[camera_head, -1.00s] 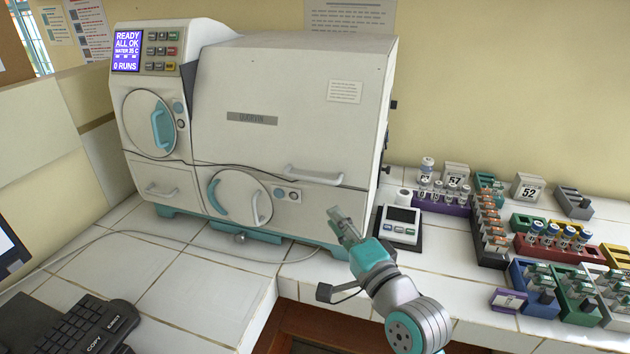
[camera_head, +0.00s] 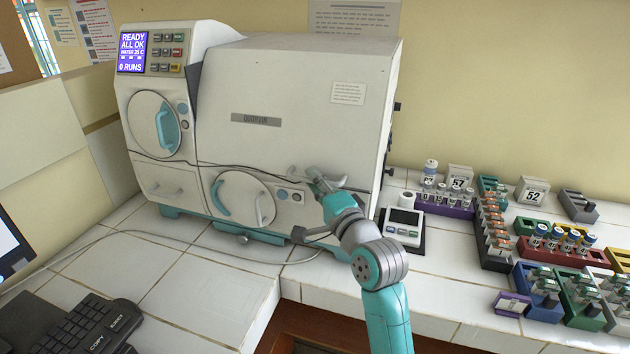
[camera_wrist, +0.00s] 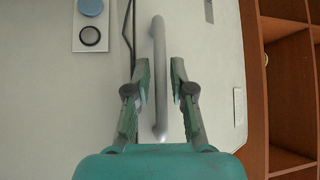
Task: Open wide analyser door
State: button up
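The analyser (camera_head: 290,100) is a large white machine on the tiled bench, and its wide front door (camera_head: 275,135) is closed. The door's pale bar handle (camera_head: 330,184) runs along its lower edge, partly hidden by my gripper (camera_head: 316,178). In the wrist view the handle (camera_wrist: 160,75) stands upright in the picture, between the fingers of my gripper (camera_wrist: 161,75). The fingers are apart, one on each side of the bar, with a visible gap to it.
A round hatch (camera_head: 243,199) with a teal grip is left of my gripper. A dark cable (camera_head: 240,165) crosses the analyser front. A small meter (camera_head: 402,226) and vial racks (camera_head: 490,230) stand on the right. Bare tiles (camera_head: 205,280) lie in front.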

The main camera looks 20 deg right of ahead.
jog(key=shift+w, duration=0.2)
grip_shut()
jog(key=shift+a+r, duration=0.15)
